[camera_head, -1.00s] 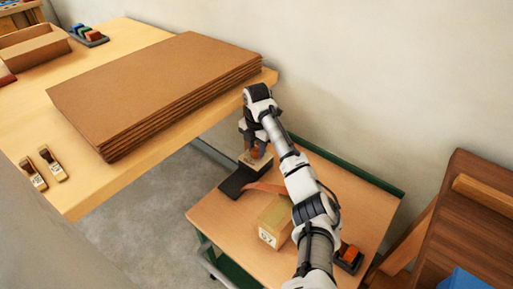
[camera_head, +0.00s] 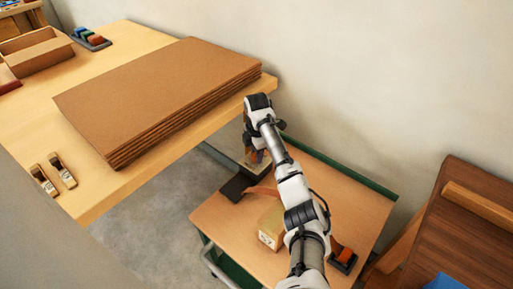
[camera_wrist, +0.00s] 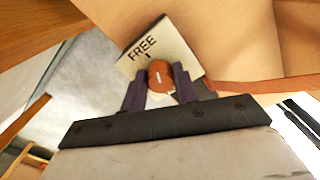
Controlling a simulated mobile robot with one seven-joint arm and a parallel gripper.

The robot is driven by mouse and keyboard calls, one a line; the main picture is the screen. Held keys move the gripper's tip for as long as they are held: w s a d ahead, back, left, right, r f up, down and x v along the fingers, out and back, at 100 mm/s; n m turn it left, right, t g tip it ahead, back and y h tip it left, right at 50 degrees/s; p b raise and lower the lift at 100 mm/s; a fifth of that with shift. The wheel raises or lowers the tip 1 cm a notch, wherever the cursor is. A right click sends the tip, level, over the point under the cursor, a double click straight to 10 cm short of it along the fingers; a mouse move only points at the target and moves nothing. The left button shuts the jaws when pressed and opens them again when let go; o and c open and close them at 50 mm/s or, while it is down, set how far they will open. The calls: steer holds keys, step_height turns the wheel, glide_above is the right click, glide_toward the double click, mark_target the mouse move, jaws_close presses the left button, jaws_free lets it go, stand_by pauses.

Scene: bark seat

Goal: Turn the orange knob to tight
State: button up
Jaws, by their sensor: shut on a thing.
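The orange knob (camera_wrist: 160,75) sits on a pale plate (camera_wrist: 188,46) that reads "FREE" beside a small dark tick. The knob bears a short white mark, roughly upright in the wrist view. My gripper (camera_wrist: 166,88) is shut on the knob, its two dark fingers on either side of it. No "tight" label is visible; part of the plate is hidden behind the fingers. In the head view, my gripper (camera_head: 255,151) is low over the plate, at the far left of the low cart (camera_head: 335,190), and mostly hides the knob.
A dark block (camera_head: 235,187) and an orange-brown strap (camera_head: 263,191) lie beside the plate. A labelled yellow block (camera_head: 270,228) and a dark tray (camera_head: 342,260) holding an orange piece are nearer. The workbench (camera_head: 100,185) with stacked brown boards (camera_head: 160,90) stands left.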

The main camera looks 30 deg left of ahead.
steer(key=m+p, duration=0.1)
steer(key=m, duration=0.1)
steer(key=m+p, duration=0.2)
steer(key=shift+r+m, duration=0.2)
steer(key=shift+m, duration=0.1)
steer(key=m+p, duration=0.2)
steer(key=m, duration=0.1)
steer(key=shift+s+d+m+p, duration=0.1)
steer(key=shift+m+p, duration=0.3)
steer(key=m+p, duration=0.2)
steer(key=m, duration=0.1)
steer(key=shift+m, duration=0.3)
steer(key=m+p, duration=0.1)
steer(key=m, duration=0.2)
steer(key=shift+s+f+m, duration=0.1)
steer(key=shift+m, duration=0.2)
steer(key=m+p, duration=0.1)
steer(key=m, duration=0.2)
steer(key=shift+m+p, duration=0.3)
steer(key=m, duration=0.3)
steer(key=shift+s+m+p, duration=0.1)
steer(key=shift+m+p, duration=0.2)
steer(key=shift+p, duration=0.1)
steer(key=m, duration=0.3)
steer(key=shift+m+p, duration=0.3)
steer(key=m, duration=0.4)
steer(key=shift+a+f, duration=0.1)
steer(key=shift+a, duration=0.1)
